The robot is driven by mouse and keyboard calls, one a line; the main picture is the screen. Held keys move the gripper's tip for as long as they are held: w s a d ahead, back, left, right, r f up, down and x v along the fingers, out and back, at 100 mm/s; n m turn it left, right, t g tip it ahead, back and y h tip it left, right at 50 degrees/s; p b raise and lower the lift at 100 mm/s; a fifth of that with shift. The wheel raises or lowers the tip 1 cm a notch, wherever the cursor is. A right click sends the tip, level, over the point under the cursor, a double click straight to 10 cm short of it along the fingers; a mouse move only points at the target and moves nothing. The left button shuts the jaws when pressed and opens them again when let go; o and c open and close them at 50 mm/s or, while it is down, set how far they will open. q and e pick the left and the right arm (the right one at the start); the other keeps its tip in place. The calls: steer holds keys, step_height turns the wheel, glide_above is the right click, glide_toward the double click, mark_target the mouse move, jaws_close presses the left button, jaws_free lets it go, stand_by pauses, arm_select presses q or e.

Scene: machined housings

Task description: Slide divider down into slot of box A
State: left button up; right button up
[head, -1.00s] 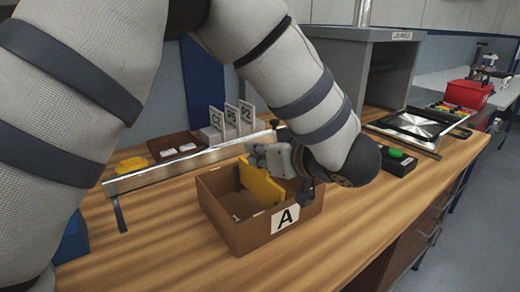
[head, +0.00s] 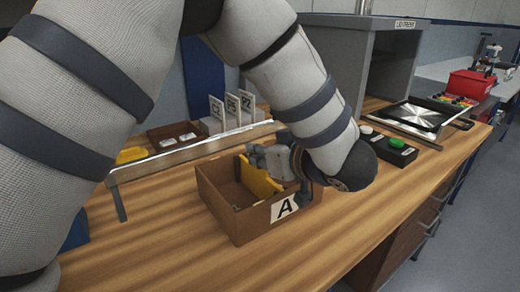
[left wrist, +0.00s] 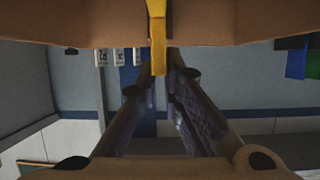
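Box A (head: 236,222) is an open brown box with a white "A" label on the bench. The yellow divider (head: 258,178) stands inside it, slightly tilted in the picture, its upper part level with the rim. My left gripper (head: 272,164) is over the box, its fingers shut on the divider's upper edge. In the left wrist view the divider (left wrist: 157,35) shows edge-on between the fingertips (left wrist: 160,75), with brown box wall on both sides. The slot and the divider's lower edge are hidden. My right gripper is not in view.
A metal rail (head: 190,154) runs behind the box. Beyond it are a brown tray (head: 158,137), upright white cards (head: 232,110) and a yellow piece (head: 130,154). A black button unit (head: 398,152) is at right. The bench in front of the box is clear.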

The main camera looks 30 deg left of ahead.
arm_select(q)
steer(key=o, duration=0.5)
steer(key=shift+c, duration=0.2)
steer(key=shift+d+r, duration=0.1)
steer(key=v, duration=1.2)
